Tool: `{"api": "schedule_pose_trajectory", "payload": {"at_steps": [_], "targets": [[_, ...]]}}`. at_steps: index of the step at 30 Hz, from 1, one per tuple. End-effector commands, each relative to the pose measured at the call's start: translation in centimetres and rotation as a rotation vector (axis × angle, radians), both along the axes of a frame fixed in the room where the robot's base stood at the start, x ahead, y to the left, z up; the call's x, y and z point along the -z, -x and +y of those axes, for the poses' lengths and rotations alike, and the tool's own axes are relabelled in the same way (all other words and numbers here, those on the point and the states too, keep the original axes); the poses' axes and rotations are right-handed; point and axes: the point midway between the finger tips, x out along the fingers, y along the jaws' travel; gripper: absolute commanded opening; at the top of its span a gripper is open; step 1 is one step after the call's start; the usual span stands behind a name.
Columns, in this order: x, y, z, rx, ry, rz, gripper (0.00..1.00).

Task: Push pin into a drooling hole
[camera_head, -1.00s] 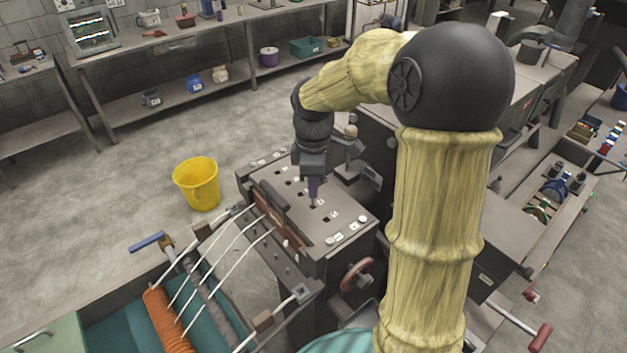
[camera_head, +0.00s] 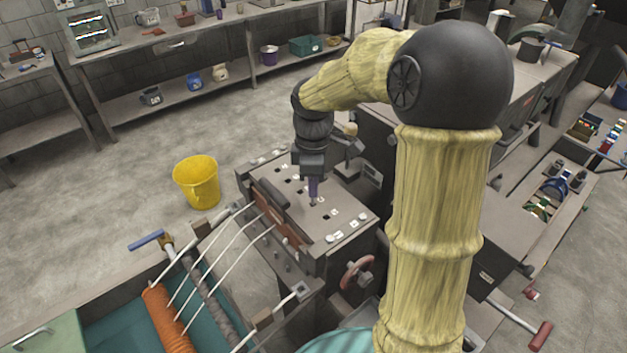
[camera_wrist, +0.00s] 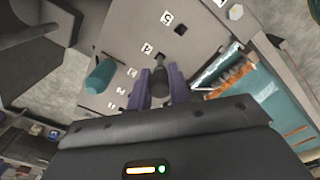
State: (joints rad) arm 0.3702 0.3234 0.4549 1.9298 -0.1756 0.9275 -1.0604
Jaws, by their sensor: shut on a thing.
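My gripper (camera_head: 313,199) points down over the grey top plate (camera_head: 340,200) of a machine. In the wrist view its purple fingers (camera_wrist: 160,90) are shut on a dark round pin (camera_wrist: 158,78). The pin's narrow end points at the plate, close to a labelled spot. I cannot tell whether its tip is in a hole or just above one. Several square dark holes with small white labels run along the plate; one hole (camera_wrist: 181,29) is clear in the wrist view. No drool shows at any hole I can see.
White rods lead to an orange roller (camera_head: 168,318) at lower left. A red handwheel (camera_head: 357,272) sits on the machine's front. A yellow bucket (camera_head: 197,183) stands on open floor to the left.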

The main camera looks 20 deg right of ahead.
Motion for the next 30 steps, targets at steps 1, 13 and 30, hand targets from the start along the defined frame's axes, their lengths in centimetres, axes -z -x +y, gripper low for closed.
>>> {"api": "schedule_pose_trajectory", "payload": {"at_steps": [1,13,30], "targets": [[0.09,0.0,0.0,0.0,0.0,0.0,0.0],[0.48,0.0,0.0,0.0,0.0,0.0,0.0],[1.03,-0.01,0.0,0.0,0.0,0.0,0.0]]}}
